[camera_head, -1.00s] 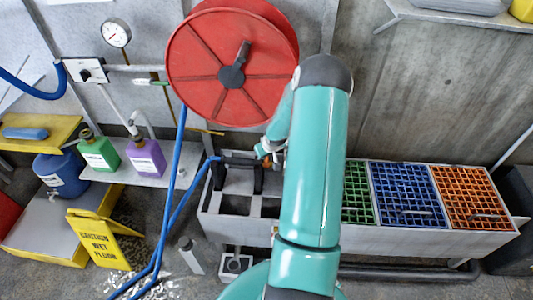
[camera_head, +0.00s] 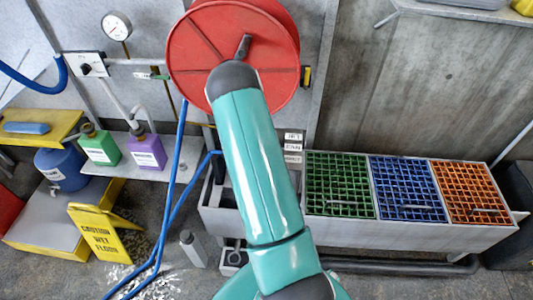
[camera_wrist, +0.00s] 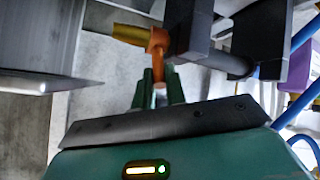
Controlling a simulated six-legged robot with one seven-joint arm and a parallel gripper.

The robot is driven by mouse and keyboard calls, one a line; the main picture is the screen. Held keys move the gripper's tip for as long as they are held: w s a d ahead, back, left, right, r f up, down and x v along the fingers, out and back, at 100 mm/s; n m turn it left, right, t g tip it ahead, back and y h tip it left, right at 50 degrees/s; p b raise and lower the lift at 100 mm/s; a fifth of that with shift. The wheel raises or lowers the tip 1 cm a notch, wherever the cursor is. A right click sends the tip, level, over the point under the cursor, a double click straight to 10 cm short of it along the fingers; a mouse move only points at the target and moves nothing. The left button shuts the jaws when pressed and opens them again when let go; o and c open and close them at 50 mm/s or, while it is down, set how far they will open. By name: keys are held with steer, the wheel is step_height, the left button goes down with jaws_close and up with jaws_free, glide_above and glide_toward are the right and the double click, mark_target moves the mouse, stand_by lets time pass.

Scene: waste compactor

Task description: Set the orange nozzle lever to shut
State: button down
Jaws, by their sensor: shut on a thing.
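The orange nozzle lever (camera_wrist: 158,42) is in the upper middle of the wrist view, at the end of a black fitting (camera_wrist: 215,55). A yellow-brass nozzle tip (camera_wrist: 130,34) sticks out to its left. My gripper (camera_wrist: 160,80) is shut on the lower end of the orange lever, its two green fingers on either side of it. In the head view my arm hides the gripper, the nozzle and the lever.
A red hose reel (camera_head: 200,50) hangs on the wall, with a blue hose (camera_head: 178,180) running down. A trough with green (camera_head: 340,185), blue (camera_head: 403,188) and orange (camera_head: 470,190) grates stands at the right. A yellow wet-floor sign (camera_head: 95,230) stands on the floor at the left.

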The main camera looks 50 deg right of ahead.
steer(key=shift+s+a+f+t+h, duration=0.25)
steer(key=shift+a+f+t+h, duration=0.05)
steer(key=shift+a+f+h, duration=0.1)
stand_by(0.3)
steer(key=c, duration=1.4)
jaws_free()
steer(key=shift+c, duration=0.2)
steer(key=shift+w, duration=0.1)
steer(key=shift+w+r, duration=0.15)
